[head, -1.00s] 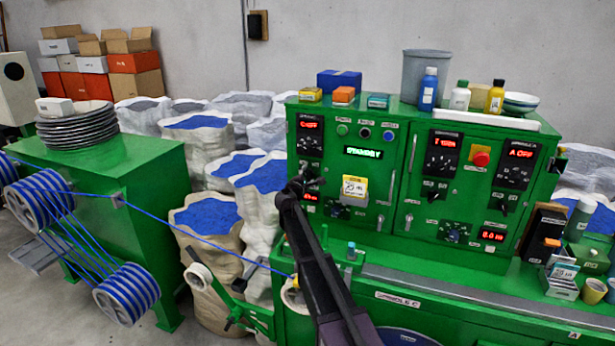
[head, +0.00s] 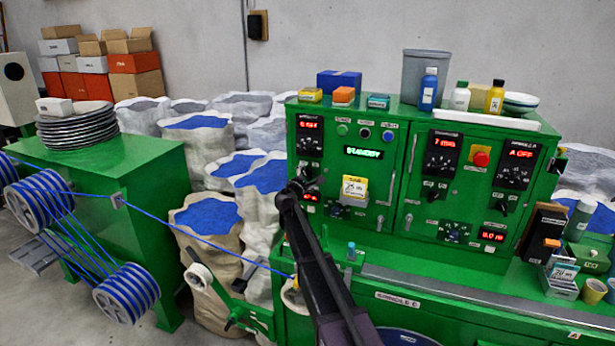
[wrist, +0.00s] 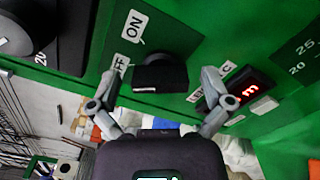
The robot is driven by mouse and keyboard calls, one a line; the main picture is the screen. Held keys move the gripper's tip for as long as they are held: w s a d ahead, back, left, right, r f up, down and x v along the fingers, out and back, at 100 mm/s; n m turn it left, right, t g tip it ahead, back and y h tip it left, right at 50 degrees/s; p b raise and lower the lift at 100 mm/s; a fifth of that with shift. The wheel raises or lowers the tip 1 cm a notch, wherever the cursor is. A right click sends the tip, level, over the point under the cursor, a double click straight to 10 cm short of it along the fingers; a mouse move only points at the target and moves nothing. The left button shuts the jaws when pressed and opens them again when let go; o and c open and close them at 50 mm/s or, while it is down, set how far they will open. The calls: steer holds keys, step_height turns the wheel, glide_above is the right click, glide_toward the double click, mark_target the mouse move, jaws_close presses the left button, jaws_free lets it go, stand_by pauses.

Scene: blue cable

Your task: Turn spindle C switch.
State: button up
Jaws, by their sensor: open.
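The spindle C switch is a black knob (wrist: 160,73) on the green panel in the wrist view. ON and OFF labels sit to its upper left and a C label to its right. My gripper (wrist: 160,88) is open, with one grey finger on each side of the knob; I cannot tell whether they touch it. In the head view my gripper (head: 302,184) is at the lower part of the left panel and hides the switch. The knob's exact setting is unclear.
A red readout (wrist: 242,86) is right of the switch. The green cabinet (head: 372,215) carries other knobs and displays. A blue cable (head: 200,240) runs low on the left.

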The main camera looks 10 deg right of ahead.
steer(key=shift+s+a, duration=0.1)
steer(key=v, duration=1.1)
steer(key=shift+s+a, duration=0.2)
steer(key=shift+s, duration=0.15)
steer(key=s+d+f+m+g, duration=0.4)
steer(key=s+d+f+m, duration=0.15)
steer(key=s, duration=0.25)
steer(key=s+d+f+m+g, duration=0.5)
steer(key=s+f+m, duration=0.1)
steer(key=s, duration=0.1)
steer(key=s+a+f+m+g+y, duration=0.2)
steer(key=s+f+m+g+y, duration=0.1)
steer(key=s, duration=0.7)
steer(key=s+a+f+m+g+y+b, duration=0.1)
steer(key=s+f+y, duration=0.4)
steer(key=s, duration=0.6)
steer(key=a+m+g+y, duration=0.1)
steer(key=m+g, duration=0.1)
steer(key=shift+f+m+g+b, duration=0.3)
steer(key=shift+f+m, duration=0.05)
steer(key=shift+w, duration=0.1)
